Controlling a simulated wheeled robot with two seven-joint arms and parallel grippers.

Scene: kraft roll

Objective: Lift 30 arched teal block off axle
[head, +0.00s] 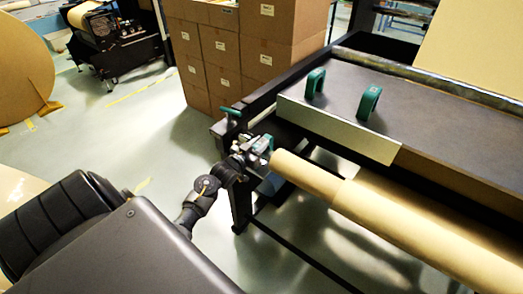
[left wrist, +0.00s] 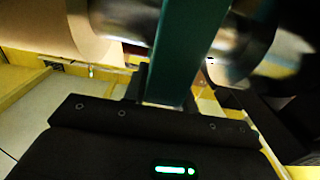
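My left gripper (head: 250,150) is at the near end of the roll stand, beside the end of the kraft roll (head: 390,215). In the left wrist view, a teal block (left wrist: 188,50) rises from between my left fingers (left wrist: 163,98), and it looks gripped; it is sharp while the background is blurred. Only a straight part of it shows there, and its arch is out of frame. In the head view, a small teal patch (head: 266,142) shows by the gripper, mostly hidden. The axle is hard to make out behind the gripper. My right gripper is not in view.
Two teal arched pieces (head: 315,83) (head: 369,103) stand on the dark machine table (head: 440,120). A teal handle-like piece (head: 231,112) sits on the black frame. Stacked cartons (head: 240,50) stand behind. Open floor (head: 150,120) lies left of the frame.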

